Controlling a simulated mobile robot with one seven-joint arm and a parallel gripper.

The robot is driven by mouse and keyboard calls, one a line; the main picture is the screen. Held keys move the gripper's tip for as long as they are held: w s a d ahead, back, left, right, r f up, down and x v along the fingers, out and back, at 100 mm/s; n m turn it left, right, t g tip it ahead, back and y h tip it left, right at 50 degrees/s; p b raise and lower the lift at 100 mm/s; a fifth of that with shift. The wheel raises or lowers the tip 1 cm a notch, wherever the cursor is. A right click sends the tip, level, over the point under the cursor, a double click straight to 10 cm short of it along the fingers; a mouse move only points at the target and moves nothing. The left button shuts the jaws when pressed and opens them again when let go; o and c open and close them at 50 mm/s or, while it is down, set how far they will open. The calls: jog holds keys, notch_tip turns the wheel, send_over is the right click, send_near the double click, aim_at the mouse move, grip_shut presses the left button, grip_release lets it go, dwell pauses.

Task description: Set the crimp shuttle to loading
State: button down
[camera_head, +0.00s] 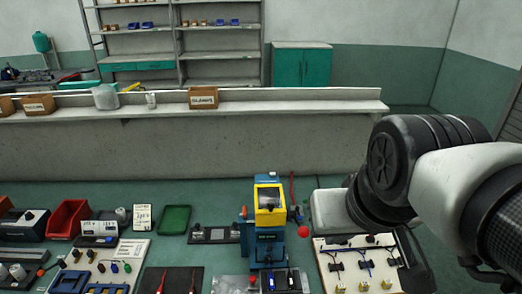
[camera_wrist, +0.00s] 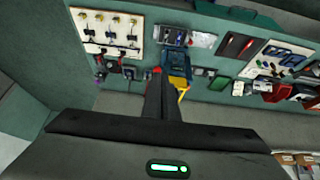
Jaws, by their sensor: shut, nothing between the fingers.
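A blue and yellow bench machine (camera_head: 268,215), which looks like the crimp press, stands at the front middle in the head view. Its blue lower front (camera_head: 268,252) faces me, with small dark and blue parts at its foot. I cannot tell which part is the shuttle or how it is set. A red ball knob (camera_head: 303,232) shows at its right side. In the wrist view the machine (camera_wrist: 178,68) is partly hidden behind my gripper (camera_wrist: 162,78). The dark fingers are shut and empty, pointing toward the machine. I cannot tell any contact.
A white board with cables (camera_head: 360,262) lies right of the machine, below my arm. A green tray (camera_head: 174,219), a red bin (camera_head: 69,219) and dark mats (camera_head: 170,280) lie to the left. A long ledge with cardboard boxes (camera_head: 203,98) runs behind the bench.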

jog(key=c, duration=2.5)
grip_release()
jog(key=o, duration=0.4)
jog(key=shift+w, duration=0.1)
jog(key=o, duration=0.3)
jog(key=shift+w+a, duration=0.1)
jog(key=shift+w, duration=0.25)
jog(key=shift+o, duration=0.7)
jog(key=w+a+f+m+g, duration=0.1)
jog(key=w+a+f+g, duration=0.1)
jog(key=w, duration=0.4)
jog(key=shift+w+a+f+h, duration=0.25)
jog(key=shift+w+f+h, duration=0.1)
jog(key=shift+f, duration=0.25)
jog(key=m+g, duration=0.3)
jog(key=g, duration=0.1)
send_over(253, 277)
notch_tip(253, 277, down, 18)
notch_tip(253, 277, down, 17)
jog(key=shift+w+b, duration=0.1)
jog(key=shift+b, duration=0.3)
grip_shut()
